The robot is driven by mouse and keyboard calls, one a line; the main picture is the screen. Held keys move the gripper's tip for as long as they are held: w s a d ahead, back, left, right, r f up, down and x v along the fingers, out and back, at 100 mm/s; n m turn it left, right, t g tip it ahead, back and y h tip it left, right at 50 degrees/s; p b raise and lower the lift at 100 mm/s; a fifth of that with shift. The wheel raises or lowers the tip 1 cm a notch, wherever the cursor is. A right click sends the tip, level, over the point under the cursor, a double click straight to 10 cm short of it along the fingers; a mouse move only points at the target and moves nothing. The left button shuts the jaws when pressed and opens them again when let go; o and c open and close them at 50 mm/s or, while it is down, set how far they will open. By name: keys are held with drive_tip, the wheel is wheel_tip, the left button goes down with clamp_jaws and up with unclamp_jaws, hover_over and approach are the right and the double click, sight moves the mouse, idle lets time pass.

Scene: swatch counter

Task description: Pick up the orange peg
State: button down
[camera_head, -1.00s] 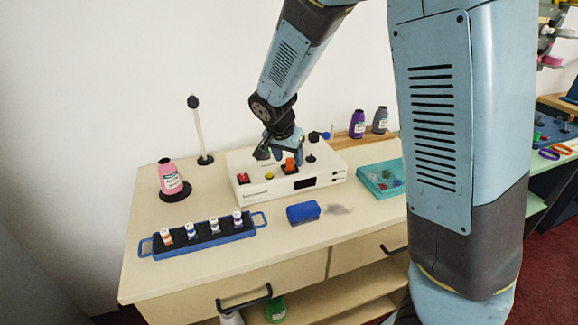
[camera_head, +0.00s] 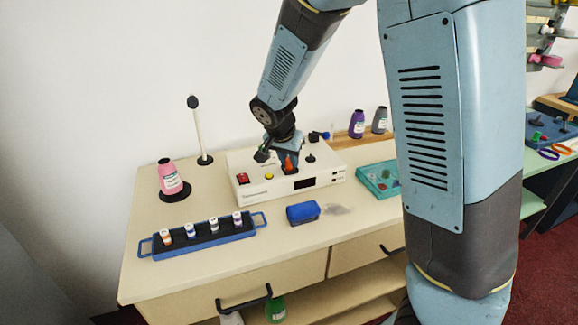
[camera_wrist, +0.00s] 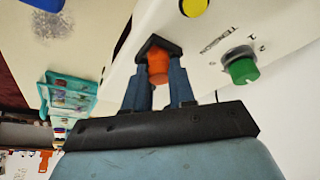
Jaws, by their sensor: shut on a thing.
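The orange peg (camera_head: 289,163) is on top of the white instrument box (camera_head: 262,199), at a black socket on its front part. In the wrist view the orange peg (camera_wrist: 158,68) sits between the two blue-grey fingers of my gripper (camera_wrist: 158,82), with a black piece around its far end. My gripper (camera_head: 287,158) is shut on the peg, and in the head view it partly covers it. Whether the peg is still seated or slightly raised cannot be told.
The box also carries a red switch (camera_head: 242,178), a yellow button (camera_head: 269,175) and a green knob (camera_wrist: 242,68). In front lie a blue block (camera_head: 303,213) and a rack (camera_head: 205,238) of small bottles. A teal tray (camera_head: 377,180) stands to the right.

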wheel_tip(320, 180, up, 28)
idle(0.7)
drive_tip(key=shift+f, duration=0.1)
idle(0.4)
